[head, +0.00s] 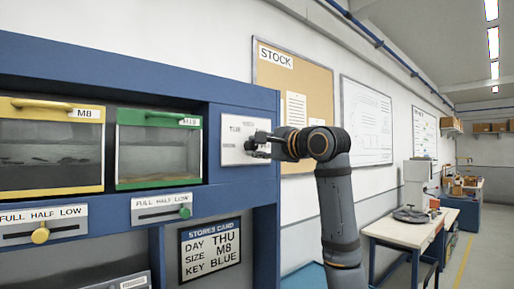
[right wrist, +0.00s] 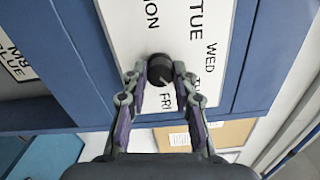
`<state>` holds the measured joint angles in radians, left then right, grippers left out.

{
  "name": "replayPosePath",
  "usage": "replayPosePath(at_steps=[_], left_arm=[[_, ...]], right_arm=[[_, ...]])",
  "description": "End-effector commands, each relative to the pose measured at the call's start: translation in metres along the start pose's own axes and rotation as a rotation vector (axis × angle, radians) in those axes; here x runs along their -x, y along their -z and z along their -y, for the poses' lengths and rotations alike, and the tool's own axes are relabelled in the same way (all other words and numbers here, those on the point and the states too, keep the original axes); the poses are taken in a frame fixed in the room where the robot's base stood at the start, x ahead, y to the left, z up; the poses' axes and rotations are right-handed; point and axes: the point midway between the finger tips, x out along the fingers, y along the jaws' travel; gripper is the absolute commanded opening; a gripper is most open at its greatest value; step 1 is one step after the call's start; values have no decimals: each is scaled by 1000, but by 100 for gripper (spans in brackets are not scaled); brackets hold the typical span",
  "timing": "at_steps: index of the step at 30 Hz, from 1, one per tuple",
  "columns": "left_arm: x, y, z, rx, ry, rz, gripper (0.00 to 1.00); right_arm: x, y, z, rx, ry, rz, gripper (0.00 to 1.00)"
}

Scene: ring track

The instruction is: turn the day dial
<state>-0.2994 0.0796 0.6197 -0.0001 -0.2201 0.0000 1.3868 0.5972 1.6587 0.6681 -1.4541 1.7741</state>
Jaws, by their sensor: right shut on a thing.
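The day dial is a black round knob (right wrist: 160,68) on a white plate (head: 233,137) at the right end of the blue cabinet. In the right wrist view the plate shows MON, TUE, WED, FRI and a partly covered label between WED and FRI. My right gripper (right wrist: 156,73) is shut on the knob, one finger on each side. A pale mark on the knob points roughly toward the lower right; its exact setting is hard to tell. In the head view my right gripper (head: 266,144) hides most of the knob. The stores card (head: 210,249) reads DAY THU, SIZE M8, KEY BLUE.
Left of the dial are a yellow-framed bin (head: 50,105) marked M8 and a green-framed bin (head: 120,150), with FULL HALF LOW sliders below. A cork STOCK board (head: 318,82) hangs on the wall behind my right arm. A workbench (head: 405,232) stands at right.

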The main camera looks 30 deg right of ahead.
Motion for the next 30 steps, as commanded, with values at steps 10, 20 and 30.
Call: replayPosePath(at_steps=[10,20,30], left_arm=[[-1,-1,0,0,0,1,43],[-1,-1,0,0,0,1,43],[-1,-1,0,0,0,1,43]], right_arm=[[-1,0,-3,137,-8,1,0],[-1,0,-4,163,-10,1,0],[-1,0,-4,162,-9,2,43]])
